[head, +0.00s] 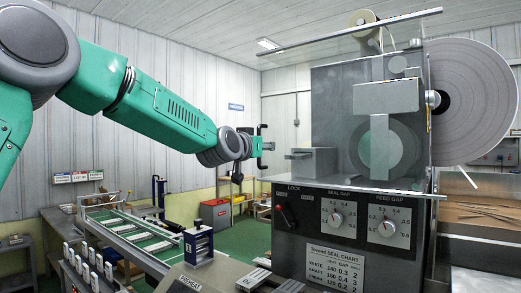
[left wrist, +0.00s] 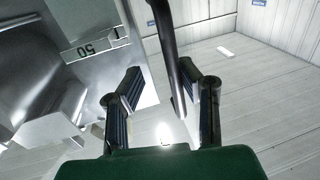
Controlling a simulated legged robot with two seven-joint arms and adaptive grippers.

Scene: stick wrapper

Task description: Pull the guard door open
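The guard door (head: 290,90) is a clear panel across the front of the grey machine, with pale metal strips along its top and bottom edges. It looks closed over the machine's face. My left gripper (head: 264,146) is beside the panel's left edge. In the left wrist view its two ribbed fingers (left wrist: 160,78) are spread apart. A dark bar (left wrist: 168,40), apparently the door handle, runs down between the fingers, nearer the right one. I see no clear grip on it. My right gripper is not in view.
A control box (head: 350,228) with a lock switch and two dials sits below the door. A large paper roll (head: 473,95) is on the machine's right.

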